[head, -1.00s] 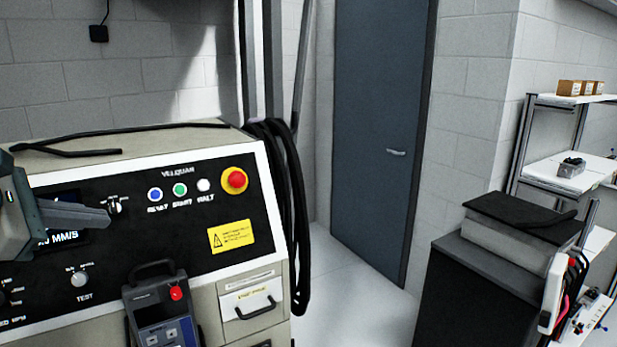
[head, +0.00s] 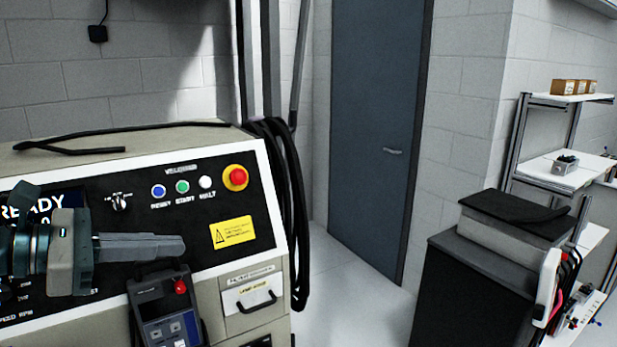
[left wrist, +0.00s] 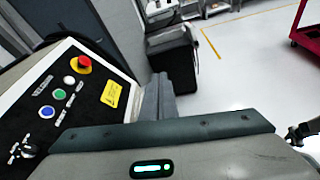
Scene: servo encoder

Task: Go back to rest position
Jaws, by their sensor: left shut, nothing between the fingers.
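My left gripper (head: 184,247) comes in from the left in the head view, in front of the control panel (head: 140,222). Its fingers are shut, empty, and point right. They are in front of the panel's lower part, above the handheld pendant (head: 165,310). The screen behind it reads READY, partly hidden by my gripper. In the left wrist view the shut fingers (left wrist: 158,98) rise beside the panel's right edge, and the panel (left wrist: 60,125) shows at left. My right gripper is not clearly in view.
The panel carries blue (head: 158,191), green (head: 182,187) and white (head: 206,182) buttons and a red emergency stop (head: 236,177). Black cables hang at its right side. A dark cabinet (head: 470,290) and shelves stand at right. Open floor (head: 350,290) lies between, before a grey door (head: 375,130).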

